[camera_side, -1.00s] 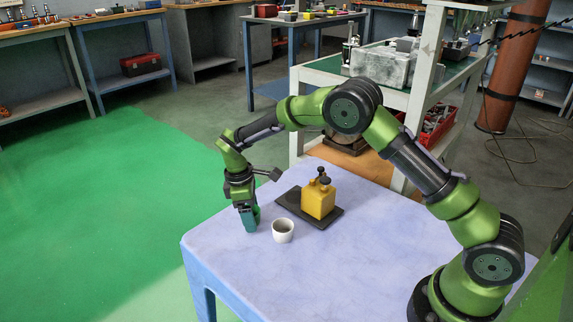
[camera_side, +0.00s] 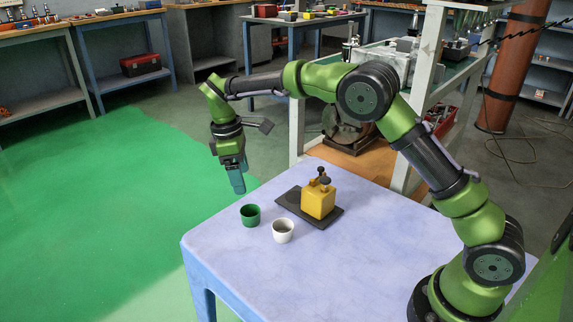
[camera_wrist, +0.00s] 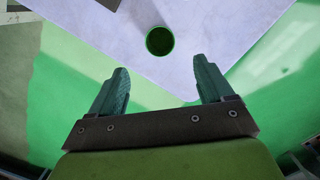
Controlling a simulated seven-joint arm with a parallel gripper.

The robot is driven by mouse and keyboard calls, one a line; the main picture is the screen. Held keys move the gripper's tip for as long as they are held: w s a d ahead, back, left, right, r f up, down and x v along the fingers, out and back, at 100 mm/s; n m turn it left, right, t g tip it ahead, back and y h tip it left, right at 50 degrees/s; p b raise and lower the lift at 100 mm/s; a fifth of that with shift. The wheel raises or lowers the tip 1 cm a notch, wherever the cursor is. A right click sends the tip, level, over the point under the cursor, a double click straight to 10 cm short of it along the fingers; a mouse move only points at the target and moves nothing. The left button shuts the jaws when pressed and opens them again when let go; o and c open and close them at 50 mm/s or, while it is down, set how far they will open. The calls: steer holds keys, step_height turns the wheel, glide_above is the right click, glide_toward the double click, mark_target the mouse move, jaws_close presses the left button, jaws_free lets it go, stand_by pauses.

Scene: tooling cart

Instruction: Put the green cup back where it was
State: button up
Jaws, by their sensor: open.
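The green cup (camera_side: 250,216) stands upright on the pale blue table, left of and slightly behind the white cup (camera_side: 283,231). A small gap seems to separate the two cups. My gripper (camera_side: 238,184) is raised above and to the left of the green cup, clear of it. In the wrist view my gripper's fingers (camera_wrist: 160,86) are spread apart with nothing between them. The green cup (camera_wrist: 160,41) shows beyond the fingertips there, its round opening facing the camera.
A yellow block-shaped container (camera_side: 318,201) with dark knobs stands on a dark tray (camera_side: 334,221), right of the cups. The table's (camera_side: 350,270) front is clear. Its left edge is close to the green cup, with green floor beyond.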

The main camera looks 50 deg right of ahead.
steer(key=s+d+r+m+t+y, duration=0.1)
steer(key=s+d+r+m+t, duration=0.15)
steer(key=s+r, duration=0.45)
steer(key=s+d+r+m+t+y, duration=0.1)
steer(key=s+r+m+t, duration=0.1)
steer(key=s+r+m, duration=0.3)
steer(key=s+m+t+y, duration=0.1)
steer(key=s+m+t, duration=0.3)
steer(key=s, duration=1.1)
steer(key=shift+s+d+f+m, duration=0.3)
steer(key=shift+d+f+m, duration=0.1)
steer(key=shift+m, duration=0.35)
steer(key=shift+r, duration=0.1)
